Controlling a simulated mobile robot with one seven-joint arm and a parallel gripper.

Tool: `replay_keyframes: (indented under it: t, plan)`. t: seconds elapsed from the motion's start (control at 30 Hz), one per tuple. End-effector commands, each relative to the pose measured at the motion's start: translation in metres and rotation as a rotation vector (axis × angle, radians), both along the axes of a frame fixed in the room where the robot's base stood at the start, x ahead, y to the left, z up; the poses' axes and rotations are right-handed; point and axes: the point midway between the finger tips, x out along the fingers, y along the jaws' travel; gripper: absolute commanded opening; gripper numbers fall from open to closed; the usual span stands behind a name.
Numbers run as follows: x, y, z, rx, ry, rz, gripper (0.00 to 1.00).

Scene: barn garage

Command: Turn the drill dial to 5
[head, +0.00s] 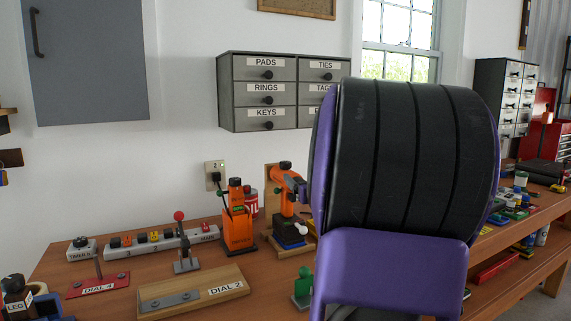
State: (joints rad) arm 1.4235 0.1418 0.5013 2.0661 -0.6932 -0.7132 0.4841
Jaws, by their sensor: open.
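An orange and black drill-like tool (285,203) stands upright at the back of the workbench, partly hidden by my arm. A dial on it cannot be made out. Another orange body (238,238) with a black top stands just left of it, with a cord or thin rod beside it. A wooden board labelled DIAL 2 (195,291) and a red plate labelled DIAL 4 (97,286) lie on the bench at the left front. My purple and black arm fills the centre right. My gripper is hidden behind it, so its relation to the drill does not show.
A power strip (160,243) runs along the back of the wooden bench (215,268). A small lever stand (184,258) and a green piece (303,288) stand near the board. Labelled drawers (250,85) hang on the wall. Small items crowd the bench at right.

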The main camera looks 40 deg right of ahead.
Motion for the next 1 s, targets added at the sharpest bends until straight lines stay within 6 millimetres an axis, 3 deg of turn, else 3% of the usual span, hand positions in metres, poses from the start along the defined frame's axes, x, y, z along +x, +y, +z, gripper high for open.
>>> replay_keyframes:
  t: [0.6,0.8,1.0]
  plan:
    - [0.109,-0.058,0.000,0.003,-0.005,0.002,0.77]
    - [0.133,-0.071,0.000,0.001,-0.003,0.001,0.77]
    - [0.142,-0.077,0.000,0.001,-0.002,-0.001,0.77]
